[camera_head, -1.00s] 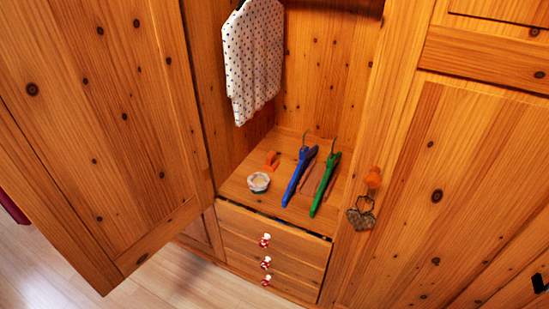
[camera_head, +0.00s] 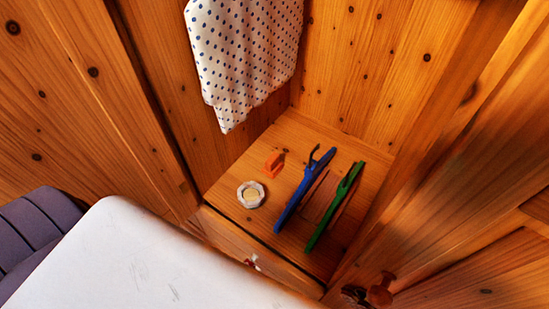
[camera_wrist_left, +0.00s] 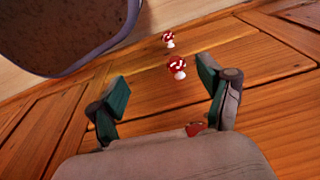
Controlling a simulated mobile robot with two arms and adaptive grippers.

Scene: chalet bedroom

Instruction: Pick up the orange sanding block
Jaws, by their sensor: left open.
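The orange sanding block (camera_head: 274,164) sits on the wooden wardrobe shelf (camera_head: 345,148), towards its back left. A small pale ring-shaped dish (camera_head: 251,194) is just in front of it. In the left wrist view my left gripper (camera_wrist_left: 165,97) is open and empty, its two green-padded fingers apart. It faces the wooden drawer fronts with red-and-white mushroom knobs (camera_wrist_left: 177,67). The sanding block is not in the left wrist view. My right gripper is in neither view.
Wooden walls close the sides and back. A heart-shaped ornament on a knob (camera_head: 380,291) is at front right.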

